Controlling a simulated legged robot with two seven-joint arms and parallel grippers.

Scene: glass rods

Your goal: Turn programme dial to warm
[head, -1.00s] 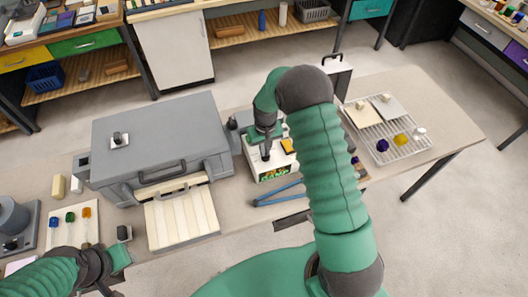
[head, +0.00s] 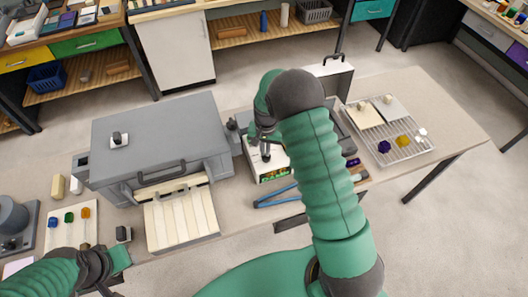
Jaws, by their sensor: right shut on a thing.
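A white controller box (head: 281,160) with a strip of coloured marks on its front stands right of the large grey kiln (head: 160,130). My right gripper (head: 265,155) points down onto the top of this box and is shut on what appears to be the programme dial. The gripper hides the dial, so its setting and the word "warm" cannot be read. My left gripper (head: 112,284) is at the lower left, in front of the bench edge and partly out of frame. Its jaws are too unclear to judge.
Blue-handled tongs (head: 275,197) lie in front of the box. A cream slatted tray (head: 180,218) sits before the kiln. A wire rack (head: 405,145) with coloured lumps is at the right. A board with coloured pieces (head: 57,232) is at the left.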

